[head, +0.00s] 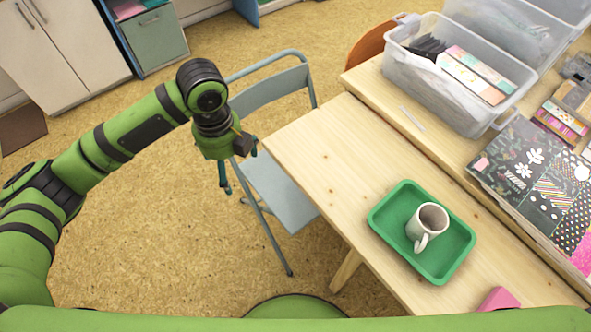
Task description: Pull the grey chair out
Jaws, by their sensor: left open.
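My left gripper (238,164) is open and points down by the chair's near left side, in front of the backrest's lower left part. It hides part of the chair frame. I cannot tell whether its fingers touch the chair. My right gripper is not in view.
The wooden table (322,150) holds a green tray (385,217) with a white mug (433,217), and a pink block (498,299). A clear bin (461,107) and patterned sheets (535,175) lie at the right. An orange-brown chair (370,43) stands behind.

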